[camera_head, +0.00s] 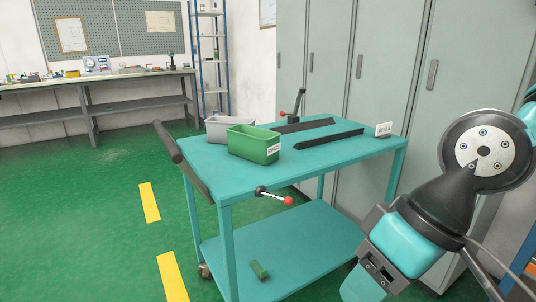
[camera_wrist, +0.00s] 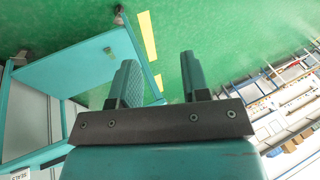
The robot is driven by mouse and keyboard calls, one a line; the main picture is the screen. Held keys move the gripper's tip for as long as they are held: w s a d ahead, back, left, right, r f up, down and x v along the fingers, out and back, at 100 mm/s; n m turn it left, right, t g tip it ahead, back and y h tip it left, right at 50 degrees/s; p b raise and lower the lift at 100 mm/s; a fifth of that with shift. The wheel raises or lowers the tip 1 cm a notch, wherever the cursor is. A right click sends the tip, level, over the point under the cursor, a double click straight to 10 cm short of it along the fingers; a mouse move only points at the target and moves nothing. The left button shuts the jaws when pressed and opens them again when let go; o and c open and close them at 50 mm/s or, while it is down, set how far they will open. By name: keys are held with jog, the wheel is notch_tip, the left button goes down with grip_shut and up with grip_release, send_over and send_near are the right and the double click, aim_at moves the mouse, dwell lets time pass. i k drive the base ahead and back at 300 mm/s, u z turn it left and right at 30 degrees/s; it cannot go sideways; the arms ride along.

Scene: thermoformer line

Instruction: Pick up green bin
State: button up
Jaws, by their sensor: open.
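The green bin (camera_head: 254,143) stands upright on the top of the teal cart (camera_head: 330,150), near its left end, with a white label on its front right face. A grey bin (camera_head: 217,128) stands right behind it to the left. My gripper (camera_wrist: 157,78) is open and empty in the wrist view, with its two fingers apart over the green floor. In the head view my arm is at the right, away from the bin and to the right of the cart; the fingertips are not visible there. The green bin does not show in the wrist view.
Dark bars (camera_head: 330,138) lie on the cart top, with a small white sign (camera_head: 383,130) at its right corner. A red-knobbed lever (camera_head: 274,196) sticks out at the front. A small green block (camera_head: 259,270) lies on the lower shelf. Grey lockers (camera_head: 390,70) stand behind.

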aim_at(262, 146)
jog(key=z, duration=0.5)
jog(key=k, duration=0.6)
jog(key=u, duration=0.1)
jog(key=i, duration=0.5)
jog(key=u, duration=0.8)
jog(key=i, duration=0.65)
jog(key=z, duration=0.6)
jog(key=i, duration=0.55)
jog(key=z, duration=0.55)
